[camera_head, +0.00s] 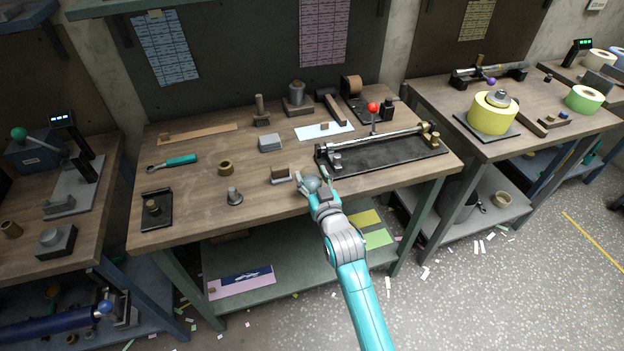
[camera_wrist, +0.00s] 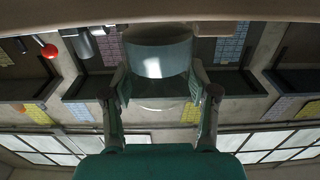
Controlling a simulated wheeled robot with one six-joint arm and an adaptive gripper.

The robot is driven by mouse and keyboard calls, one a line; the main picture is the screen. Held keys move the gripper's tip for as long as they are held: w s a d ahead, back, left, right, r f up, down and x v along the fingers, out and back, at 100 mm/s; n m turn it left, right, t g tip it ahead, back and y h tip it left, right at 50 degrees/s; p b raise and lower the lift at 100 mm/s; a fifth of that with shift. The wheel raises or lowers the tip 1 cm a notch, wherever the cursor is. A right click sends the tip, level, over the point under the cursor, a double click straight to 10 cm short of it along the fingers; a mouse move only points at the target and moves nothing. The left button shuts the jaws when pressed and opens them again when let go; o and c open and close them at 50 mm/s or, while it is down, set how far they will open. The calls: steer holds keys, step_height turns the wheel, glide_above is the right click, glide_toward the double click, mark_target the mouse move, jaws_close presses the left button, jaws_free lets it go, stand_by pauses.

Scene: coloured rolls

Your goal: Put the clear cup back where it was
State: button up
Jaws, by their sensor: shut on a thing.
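The clear cup (camera_wrist: 158,62) is between the two fingers of my gripper (camera_wrist: 160,92) in the wrist view, see-through with a pale rim band. My gripper is shut on it. In the head view my gripper (camera_head: 312,184) is at the front edge of the middle workbench (camera_head: 200,222), and the cup shows there as a small grey-blue round shape (camera_head: 312,184). Whether the cup touches the bench top cannot be told.
A black fixture with a red-knobbed lever (camera_head: 373,107) lies to the right.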

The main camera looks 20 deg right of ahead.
steer(key=shift+f, duration=0.45)
steer(key=shift+f, duration=0.1)
steer(key=o, duration=1.4)
steer(key=shift+c, duration=0.2)
steer(key=shift+s, duration=0.2)
steer(key=s, duration=1.1)
steer(key=shift+s, duration=0.35)
